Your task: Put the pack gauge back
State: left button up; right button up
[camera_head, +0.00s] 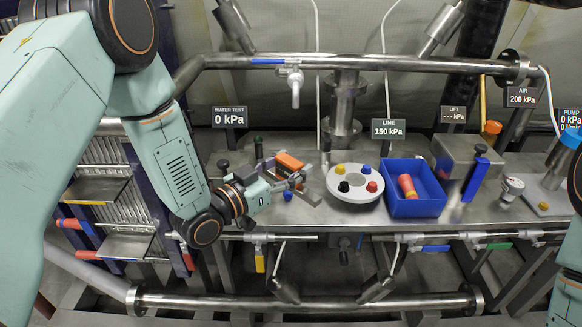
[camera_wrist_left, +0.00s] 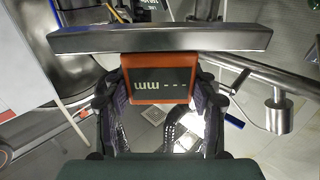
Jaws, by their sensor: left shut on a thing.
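The pack gauge (camera_head: 289,162) is an orange block with a dark display face. In the left wrist view the gauge (camera_wrist_left: 160,78) reads "--- mm", upside down, and a long grey metal bar crosses its far side. My left gripper (camera_head: 296,180) is shut on the gauge, with one finger on each side of the orange body. In the head view the gauge is above the left part of the metal bench; whether it touches anything there I cannot tell. My right gripper is out of view.
Right of the gauge stand a round white holder (camera_head: 341,196) with coloured knobs and a blue bin (camera_head: 416,207) holding a red-orange cylinder. A steel pipe (camera_head: 400,64) runs across above the bench. A small blue piece (camera_head: 287,195) is close below the gripper.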

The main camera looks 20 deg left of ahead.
pick_arm(q)
jog(key=f+b, duration=0.2)
jog(key=f, duration=0.1)
jog(key=shift+w+d+f+b, duration=0.15)
jog(key=shift+w+f+b, duration=0.05)
jog(key=shift+f+b, duration=0.15)
notch_tip(320, 180, down, 2)
jog(key=shift+s+f+b, duration=0.15)
jog(key=shift+b, duration=0.9)
jog(key=shift+f+b, duration=0.4)
jog(key=shift+f, duration=0.1)
jog(key=shift+r, duration=0.1)
jog(key=shift+f+b, duration=0.4)
jog(key=shift+f, duration=0.25)
jog(key=o, duration=1.2)
